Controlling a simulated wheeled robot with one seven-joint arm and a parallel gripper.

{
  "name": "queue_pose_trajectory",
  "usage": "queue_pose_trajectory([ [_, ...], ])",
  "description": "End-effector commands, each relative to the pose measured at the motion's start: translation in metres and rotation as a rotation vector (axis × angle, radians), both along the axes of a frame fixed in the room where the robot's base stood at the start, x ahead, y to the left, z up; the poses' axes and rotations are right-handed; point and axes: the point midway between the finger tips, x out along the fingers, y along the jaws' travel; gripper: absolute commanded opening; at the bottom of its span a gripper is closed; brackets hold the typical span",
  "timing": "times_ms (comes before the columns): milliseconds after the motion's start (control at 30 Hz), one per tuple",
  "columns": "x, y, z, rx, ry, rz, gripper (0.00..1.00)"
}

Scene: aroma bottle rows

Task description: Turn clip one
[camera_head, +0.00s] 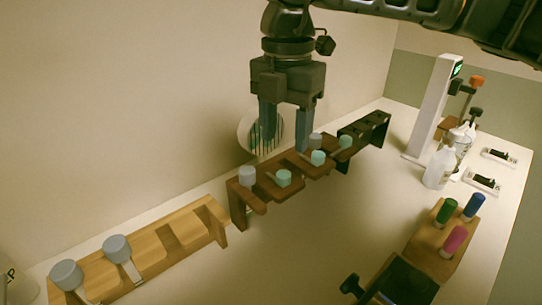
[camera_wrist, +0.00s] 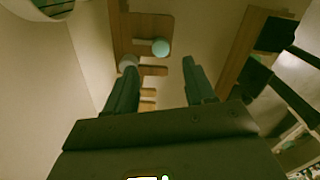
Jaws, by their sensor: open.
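My gripper (camera_head: 287,138) points down over the dark brown rack (camera_head: 238,212); its two fingers are apart with nothing seen between them. In the wrist view the open fingers (camera_wrist: 160,68) show with the brown rack (camera_wrist: 152,25) beyond their tips. The brown rack holds grey-capped pieces, one at its left end (camera_head: 247,176) and one by the right finger (camera_head: 315,140). It also holds mint-capped pieces (camera_head: 284,178), (camera_head: 318,158), (camera_head: 345,141). In the wrist view a mint cap (camera_wrist: 161,47) and a grey cap (camera_wrist: 128,62) show. I cannot tell which part is clip one.
A light wood rack (camera_head: 205,238) with two grey-capped pieces (camera_head: 117,248) stands at front left. A black rack (camera_head: 364,128) stands behind the brown one. A wooden block (camera_head: 428,236) holds coloured vials at right. The table middle is clear.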

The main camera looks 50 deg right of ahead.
Motion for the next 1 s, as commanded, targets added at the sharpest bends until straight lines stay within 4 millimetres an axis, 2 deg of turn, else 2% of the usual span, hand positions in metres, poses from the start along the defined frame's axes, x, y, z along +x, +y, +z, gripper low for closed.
queue_pose_trajectory([
  [300,0.000,0.002,-0.045,0.007,0.001,0.002,0.54],
  [500,0.000,0.002,-0.067,0.006,0.001,0.003,0.54],
  [867,0.000,0.002,-0.074,0.005,-0.001,0.004,0.54],
  [1000,0.000,0.002,-0.074,0.005,0.000,0.004,0.42],
])
